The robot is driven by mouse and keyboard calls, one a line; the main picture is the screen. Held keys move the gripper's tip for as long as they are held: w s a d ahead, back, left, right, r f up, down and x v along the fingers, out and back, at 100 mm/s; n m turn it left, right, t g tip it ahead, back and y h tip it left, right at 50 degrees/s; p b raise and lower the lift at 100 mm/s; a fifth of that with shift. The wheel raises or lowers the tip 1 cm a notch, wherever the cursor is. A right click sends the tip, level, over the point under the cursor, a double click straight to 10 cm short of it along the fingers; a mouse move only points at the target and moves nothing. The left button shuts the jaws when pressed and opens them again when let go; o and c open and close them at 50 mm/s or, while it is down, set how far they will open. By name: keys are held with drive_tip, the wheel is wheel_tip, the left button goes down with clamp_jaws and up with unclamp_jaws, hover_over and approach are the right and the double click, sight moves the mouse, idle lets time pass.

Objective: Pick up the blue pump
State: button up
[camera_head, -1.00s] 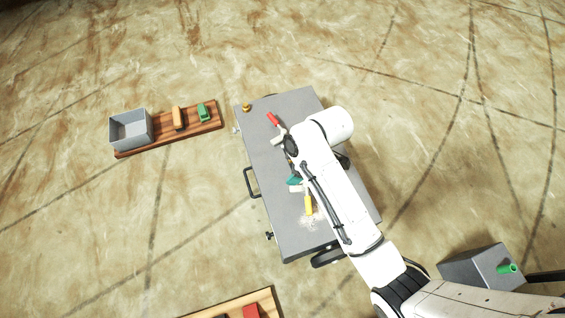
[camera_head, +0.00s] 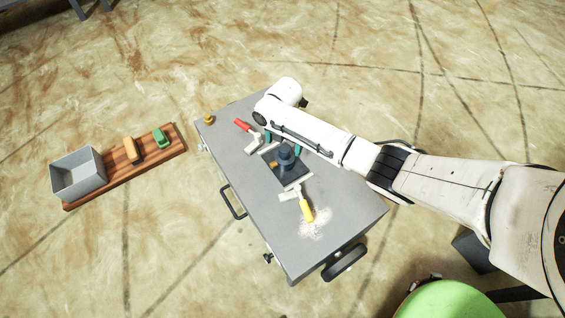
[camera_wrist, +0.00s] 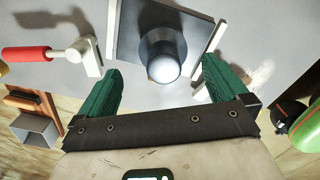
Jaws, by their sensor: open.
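The blue pump (camera_head: 285,155), a dark blue stepped cylinder, stands on a dark square tray (camera_head: 292,178) on the grey cart top. In the wrist view the pump (camera_wrist: 158,45) shows a pale, shiny rounded end facing the camera, with the light-edged tray (camera_wrist: 125,25) behind it. My gripper (camera_head: 283,142) is at the pump's far side in the head view, its teal fingers spread. In the wrist view my gripper (camera_wrist: 159,66) is open, one finger to each side of the pump, with gaps on both sides. I cannot tell whether anything touches.
On the grey cart (camera_head: 230,150) lie a red-handled tool (camera_head: 242,125) and a yellow-handled tool (camera_head: 306,209) beside white powder (camera_head: 315,226). A small yellow knob (camera_head: 208,119) stands at the far corner. A wooden board (camera_head: 111,189) on the left holds a grey bin (camera_head: 78,174) and blocks.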

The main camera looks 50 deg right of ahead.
sight(285, 156)
drive_tip(key=f+b, duration=0.1)
drive_tip(key=f, duration=0.1)
drive_tip(key=f+b, duration=0.1)
drive_tip(key=f, duration=0.2)
drive_tip(key=f+b, duration=0.2)
drive_tip(key=shift+s+f, duration=0.25)
drive_tip(key=shift+a, duration=0.1)
clamp_jaws()
drive_tip(key=shift+r, duration=0.15)
idle(0.5)
